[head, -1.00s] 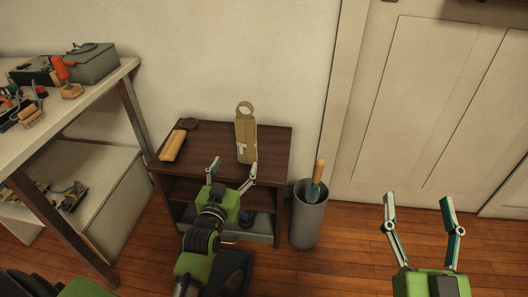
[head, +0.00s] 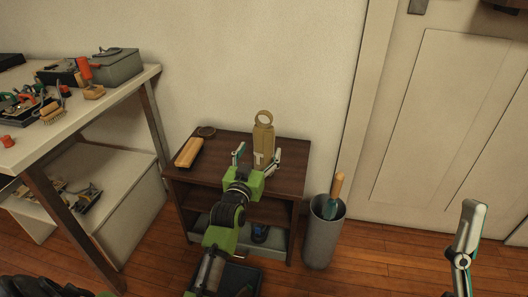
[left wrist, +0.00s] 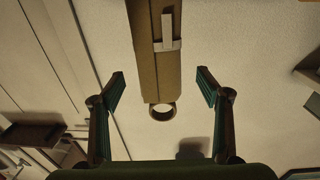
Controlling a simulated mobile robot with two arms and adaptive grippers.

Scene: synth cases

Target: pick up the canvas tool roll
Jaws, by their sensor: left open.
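The canvas tool roll (head: 263,136) is a tan upright bundle with a ring at its top and a pale strap low on its front. It stands on the dark brown shelf unit (head: 221,146). My left gripper (head: 258,154) is open in front of the roll's lower part, one finger to each side. In the left wrist view the roll (left wrist: 150,65) lies between the open fingers (left wrist: 161,76) across the picture, with a gap on both sides; its depth between them is unclear. Only one finger of my right gripper (head: 464,245) shows, at the lower right.
A wooden-backed brush or block (head: 189,152) and a dark round item (head: 206,131) share the shelf top. A grey bin (head: 321,236) with a wooden-handled tool (head: 334,193) stands to the right. A workbench (head: 88,118) with tools is at left.

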